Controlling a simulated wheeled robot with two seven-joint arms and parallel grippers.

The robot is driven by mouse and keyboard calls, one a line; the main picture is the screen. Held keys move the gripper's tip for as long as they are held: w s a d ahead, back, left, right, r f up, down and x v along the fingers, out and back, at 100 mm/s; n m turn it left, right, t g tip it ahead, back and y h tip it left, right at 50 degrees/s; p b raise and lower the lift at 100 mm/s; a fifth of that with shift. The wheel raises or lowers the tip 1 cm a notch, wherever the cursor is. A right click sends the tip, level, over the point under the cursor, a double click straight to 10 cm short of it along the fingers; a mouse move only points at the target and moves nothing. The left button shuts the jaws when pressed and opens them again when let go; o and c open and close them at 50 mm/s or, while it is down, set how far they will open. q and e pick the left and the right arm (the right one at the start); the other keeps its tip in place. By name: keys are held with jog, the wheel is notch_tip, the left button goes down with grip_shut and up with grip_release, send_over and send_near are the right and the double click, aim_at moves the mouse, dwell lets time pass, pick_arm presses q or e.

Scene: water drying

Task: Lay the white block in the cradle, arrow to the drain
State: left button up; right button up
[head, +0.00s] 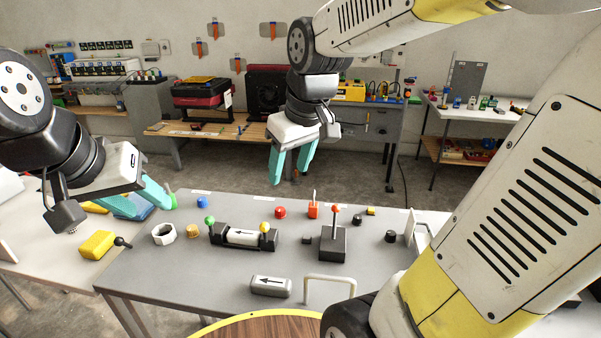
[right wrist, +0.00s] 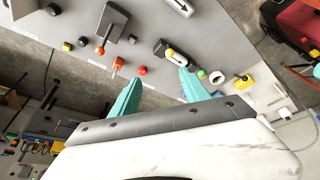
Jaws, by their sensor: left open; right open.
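A white block (head: 243,236) lies in the black cradle (head: 216,236), between its two black ends. Its black arrow points left, toward the end with the green knob (head: 210,220); the yellow knob (head: 264,227) is at the right end. A second, pale grey block (head: 270,286) lies on the table's front part, its arrow also pointing left. My right gripper (head: 288,177) is open and empty above the table's back edge; in the right wrist view, its finger partly hides the cradle (right wrist: 160,47). My left gripper (head: 160,203) is open, left of the cradle. I cannot tell which feature is the drain.
A black box with an orange-knobbed lever (head: 333,240) stands right of the cradle. A white ring (head: 163,234), a brown knob (head: 193,231) and a red button (head: 280,212) are near it. A pale wire handle (head: 329,279) rises at the front.

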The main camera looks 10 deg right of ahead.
jog(key=s+d+r+m+t, duration=0.1)
jog(key=s+d+m+t, duration=0.1)
jog(key=s, duration=0.6)
jog(key=d+m, duration=0.1)
jog(key=m, duration=0.1)
jog(key=shift+s+r+m+y, duration=0.2)
jog(key=shift+r+m+y, duration=0.1)
jog(key=shift+y, duration=0.1)
